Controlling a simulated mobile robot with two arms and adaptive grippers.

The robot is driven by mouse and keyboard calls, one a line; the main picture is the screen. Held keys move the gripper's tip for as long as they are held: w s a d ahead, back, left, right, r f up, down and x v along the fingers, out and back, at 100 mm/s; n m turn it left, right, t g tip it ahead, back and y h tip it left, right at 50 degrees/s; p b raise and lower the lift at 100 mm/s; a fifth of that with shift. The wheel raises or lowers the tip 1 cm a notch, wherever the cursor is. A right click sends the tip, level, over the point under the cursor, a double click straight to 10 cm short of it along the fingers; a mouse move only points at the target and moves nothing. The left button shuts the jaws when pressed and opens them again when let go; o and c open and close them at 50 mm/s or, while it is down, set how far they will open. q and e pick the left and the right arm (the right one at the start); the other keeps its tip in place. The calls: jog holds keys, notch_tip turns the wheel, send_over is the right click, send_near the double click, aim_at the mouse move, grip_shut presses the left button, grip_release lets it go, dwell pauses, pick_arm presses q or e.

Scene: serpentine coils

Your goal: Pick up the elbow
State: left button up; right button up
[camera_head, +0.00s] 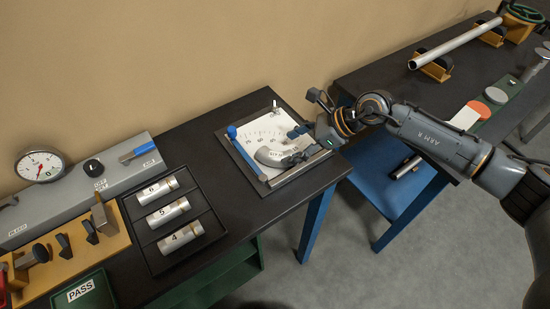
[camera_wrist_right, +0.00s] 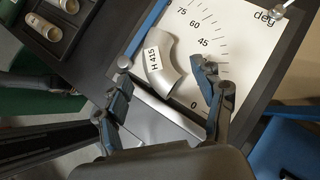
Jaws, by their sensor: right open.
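The elbow (camera_head: 270,157) is a short grey curved pipe lying on a white angle board (camera_head: 258,126) marked in degrees. In the right wrist view the elbow (camera_wrist_right: 160,66) carries a white label reading H 415. My right gripper (camera_head: 293,144) reaches in from the right over the board and partly covers the elbow in the head view. In the wrist view my right gripper (camera_wrist_right: 165,72) is open, with a finger on each side of the elbow's lower end. I cannot tell whether either finger touches it. My left gripper is not in view.
A black tray (camera_head: 157,250) with numbered cylinders stands left of the board. A dial gauge (camera_head: 40,166) and a grey fixture with a blue lever (camera_head: 139,153) are farther left. A long pipe (camera_head: 455,44) rests on the right table.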

aim_at(282, 155)
jog(key=shift+s+a+f, duration=0.15)
jog(key=shift+a+f, duration=0.5)
jog(key=shift+f, duration=0.35)
jog(key=b+x, duration=0.1)
jog(key=x, duration=0.2)
jog(key=shift+d, duration=0.15)
jog(key=c, duration=1.4)
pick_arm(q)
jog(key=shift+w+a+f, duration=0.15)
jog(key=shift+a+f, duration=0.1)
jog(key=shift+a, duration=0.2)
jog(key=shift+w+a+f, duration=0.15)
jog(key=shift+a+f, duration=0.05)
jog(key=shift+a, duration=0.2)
